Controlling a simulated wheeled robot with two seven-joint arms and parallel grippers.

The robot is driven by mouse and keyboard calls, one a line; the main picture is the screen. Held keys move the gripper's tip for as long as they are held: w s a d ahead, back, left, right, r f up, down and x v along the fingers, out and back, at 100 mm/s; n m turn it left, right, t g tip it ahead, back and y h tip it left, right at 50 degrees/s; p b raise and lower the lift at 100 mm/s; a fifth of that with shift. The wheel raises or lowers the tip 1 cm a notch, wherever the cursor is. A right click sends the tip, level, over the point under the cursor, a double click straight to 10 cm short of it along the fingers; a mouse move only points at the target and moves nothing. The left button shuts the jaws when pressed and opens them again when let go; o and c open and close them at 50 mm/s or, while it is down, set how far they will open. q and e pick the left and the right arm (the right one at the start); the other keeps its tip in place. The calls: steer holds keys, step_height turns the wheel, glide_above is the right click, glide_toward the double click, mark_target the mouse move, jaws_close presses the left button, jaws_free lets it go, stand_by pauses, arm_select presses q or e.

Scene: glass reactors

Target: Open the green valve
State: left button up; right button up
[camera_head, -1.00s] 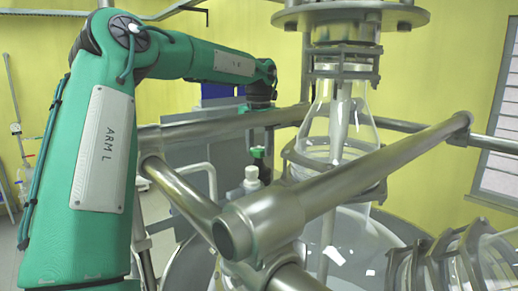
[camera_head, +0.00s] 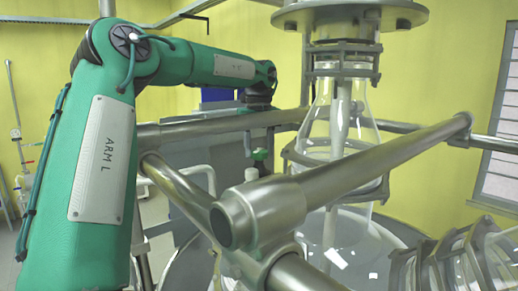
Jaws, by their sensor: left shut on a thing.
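The green valve (camera_head: 260,154) is small in the head view, just below the horizontal metal rail and left of the glass vessel. My left arm reaches over from the left, and its dark gripper (camera_head: 258,103) points down at the far side of that rail, directly above the valve. The rail crosses in front of the gripper's lower part, so the fingertips are hard to make out. The gripper is shut on the green valve. A white fitting (camera_head: 251,174) shows just under the valve, partly cut off by the thick pipe. My right gripper is not in view.
A thick metal frame bar (camera_head: 370,165) crosses the foreground diagonally. The glass vessel (camera_head: 340,125) hangs under a steel flange (camera_head: 350,17) at centre right. More glassware (camera_head: 480,262) is at the lower right. A grey panel (camera_head: 195,160) stands behind the rails.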

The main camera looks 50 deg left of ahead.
arm_select(q)
steer(key=n, duration=0.4)
steer(key=shift+n, duration=0.3)
steer(key=n, duration=0.3)
steer(key=shift+r+n, duration=0.1)
steer(key=shift+n, duration=0.3)
steer(key=o, duration=1)
steer(key=shift+b, duration=0.3)
